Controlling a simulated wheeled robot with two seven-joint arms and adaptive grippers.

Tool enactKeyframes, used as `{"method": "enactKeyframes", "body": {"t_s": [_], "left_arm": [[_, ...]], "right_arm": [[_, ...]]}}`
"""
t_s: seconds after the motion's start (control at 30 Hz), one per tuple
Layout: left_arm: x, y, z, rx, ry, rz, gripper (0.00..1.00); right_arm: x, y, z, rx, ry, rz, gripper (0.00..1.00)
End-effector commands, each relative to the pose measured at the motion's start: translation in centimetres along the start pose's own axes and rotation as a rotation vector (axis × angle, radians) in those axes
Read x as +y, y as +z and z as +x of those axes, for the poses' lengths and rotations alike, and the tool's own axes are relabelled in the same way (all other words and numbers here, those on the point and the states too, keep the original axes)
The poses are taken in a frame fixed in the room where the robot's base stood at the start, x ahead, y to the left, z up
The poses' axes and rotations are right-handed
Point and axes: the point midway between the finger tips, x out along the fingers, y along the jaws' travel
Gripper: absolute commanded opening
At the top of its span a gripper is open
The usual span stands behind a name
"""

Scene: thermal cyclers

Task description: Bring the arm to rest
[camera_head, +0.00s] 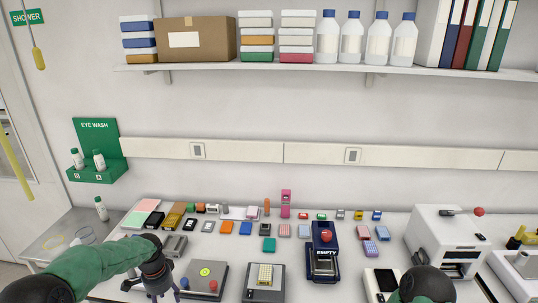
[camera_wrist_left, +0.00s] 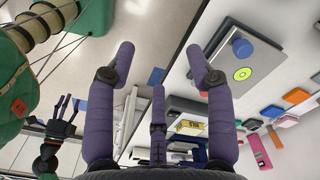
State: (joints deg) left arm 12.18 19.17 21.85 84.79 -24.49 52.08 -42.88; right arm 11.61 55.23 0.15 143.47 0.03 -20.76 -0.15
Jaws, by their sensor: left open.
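My left arm, in a green sleeve, comes in from the left in the head view. My left gripper (camera_head: 162,291) hangs over the front left of the bench, beside a grey device with a blue and a red knob (camera_head: 205,280). In the left wrist view my left gripper (camera_wrist_left: 160,52) has its purple fingers spread wide with nothing between them. The grey device with a blue knob and a yellow-green disc (camera_wrist_left: 245,62) lies beyond the right finger, apart from it. A dark, small gripper, seemingly my right one (camera_wrist_left: 65,108), shows at the left of the wrist view; its jaw state is unclear.
Several small coloured blocks and racks fill the bench middle. A dark blue device marked EMPTY (camera_head: 324,255), a grey block device (camera_head: 264,281) and a white machine with a red-knobbed lever (camera_head: 445,235) stand there. An eye wash station (camera_head: 97,152) hangs at left; a shelf (camera_head: 330,67) runs above.

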Motion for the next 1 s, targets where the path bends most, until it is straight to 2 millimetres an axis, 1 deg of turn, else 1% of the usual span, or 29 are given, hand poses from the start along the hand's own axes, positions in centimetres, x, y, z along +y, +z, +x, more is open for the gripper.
{"method": "enactKeyframes", "body": {"t_s": [0.03, 0.17, 0.37, 0.47, 0.5, 0.57, 0.67, 0.7, 0.77, 0.8, 0.87, 0.9, 0.97, 1.0], "left_arm": [[0.5, -0.2, 1.1, 0.003, 0.011, -0.005, 0.54], [1.5, -0.8, 3.0, 0.020, 0.025, -0.025, 0.54], [3.8, -1.9, 7.0, 0.053, 0.058, -0.072, 0.54], [5.3, -2.5, 9.4, 0.074, 0.079, -0.108, 0.54], [6.1, -2.8, 10.6, 0.083, 0.091, -0.126, 0.54], [7.4, -3.1, 12.5, 0.096, 0.109, -0.156, 0.54], [10.3, -3.7, 16.4, 0.122, 0.148, -0.226, 0.54], [12.0, -3.9, 18.4, 0.132, 0.169, -0.264, 0.54], [14.6, -4.0, 21.4, 0.148, 0.201, -0.333, 0.54], [16.4, -4.0, 23.4, 0.155, 0.223, -0.384, 0.54], [19.3, -3.8, 26.1, 0.163, 0.253, -0.468, 0.54], [21.2, -3.5, 27.9, 0.165, 0.272, -0.526, 0.54], [24.1, -2.8, 30.3, 0.164, 0.297, -0.618, 0.54], [25.9, -2.2, 31.8, 0.161, 0.309, -0.679, 0.54]], "right_arm": [[0.1, -0.1, 0.3, 0.001, 0.000, 0.000, 0.54], [0.3, -0.1, 0.8, 0.002, 0.000, 0.000, 0.54], [0.6, -0.1, 1.8, 0.002, 0.000, 0.000, 0.54], [0.9, -0.1, 2.4, 0.001, 0.000, 0.000, 0.54], [1.0, -0.1, 2.8, 0.001, 0.000, 0.000, 0.54], [1.2, -0.2, 3.3, 0.001, 0.000, 0.000, 0.54], [1.6, -0.2, 4.4, 0.002, 0.000, 0.000, 0.54], [1.8, -0.3, 5.0, 0.002, 0.000, 0.000, 0.54], [2.1, -0.3, 6.0, 0.002, 0.000, 0.000, 0.54], [2.4, -0.3, 6.7, 0.001, 0.000, 0.000, 0.54], [2.8, -0.4, 7.7, 0.001, 0.000, 0.000, 0.54], [3.0, -0.4, 8.4, 0.001, 0.000, 0.000, 0.54], [3.4, -0.4, 9.5, 0.001, 0.000, 0.000, 0.54], [3.6, -0.5, 10.1, 0.001, 0.000, 0.000, 0.54]]}}
